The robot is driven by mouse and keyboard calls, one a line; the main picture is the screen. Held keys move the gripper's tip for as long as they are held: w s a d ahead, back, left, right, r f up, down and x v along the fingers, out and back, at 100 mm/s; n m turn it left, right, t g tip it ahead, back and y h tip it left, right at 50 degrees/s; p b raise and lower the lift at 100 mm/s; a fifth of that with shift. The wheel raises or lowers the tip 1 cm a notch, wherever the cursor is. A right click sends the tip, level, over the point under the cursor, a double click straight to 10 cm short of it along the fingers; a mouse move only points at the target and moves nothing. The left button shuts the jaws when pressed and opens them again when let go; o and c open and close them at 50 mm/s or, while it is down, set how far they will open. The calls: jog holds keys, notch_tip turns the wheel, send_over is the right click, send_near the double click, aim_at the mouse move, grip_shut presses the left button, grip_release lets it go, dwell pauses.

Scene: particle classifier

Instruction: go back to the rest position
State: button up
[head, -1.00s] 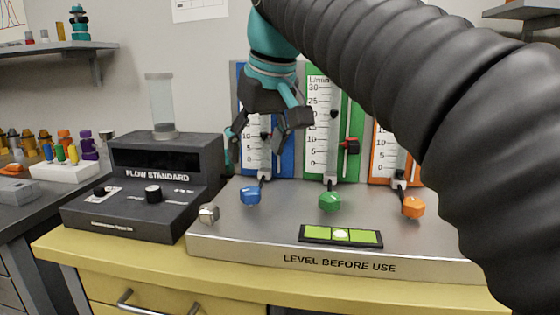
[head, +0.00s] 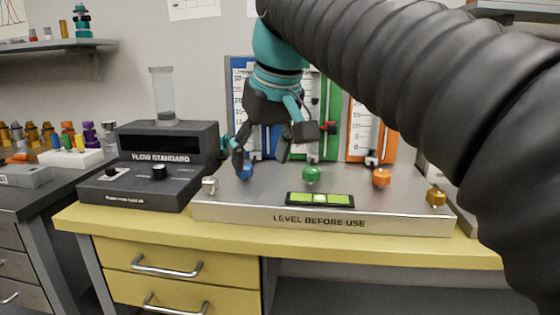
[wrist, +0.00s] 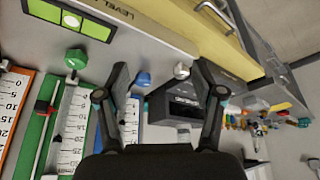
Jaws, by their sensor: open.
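My gripper (head: 262,160) hangs above the left part of the steel classifier base (head: 400,207) in the head view. Its fingers are spread and hold nothing. In the head view the fingers overlap the blue knob (head: 246,171) and hide part of the blue panel (head: 239,80). In the wrist view the two fingers (wrist: 160,97) stand apart, with the blue knob (wrist: 142,79) and the metal knob (wrist: 181,70) showing between them. No contact shows there. My dark ribbed arm crosses the upper right of the head view.
A black flow standard box (head: 130,190) with a clear tube stands left of the base. The green knob (head: 311,175), orange knob (head: 381,177) and gold knob (head: 436,197) stand on the base. A bubble level (head: 320,199) lies at its front. The yellow bench (head: 150,231) has a bare front strip.

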jog(key=s+d+f+m, duration=0.2)
jog(key=s+d+f, duration=0.3)
jog(key=f, duration=0.4)
jog(key=s+d+f+m+t+h, duration=0.1)
jog(key=s+d+f+m, duration=0.1)
jog(key=s+d+f, duration=0.3)
jog(key=s+d+f+m+h, duration=0.1)
jog(key=s+d+f, duration=0.4)
jog(key=f, duration=0.8)
jog(key=d+m, duration=0.1)
jog(key=d, duration=0.2)
jog(key=shift+d+f+t, duration=0.3)
jog(key=shift+f, duration=0.05)
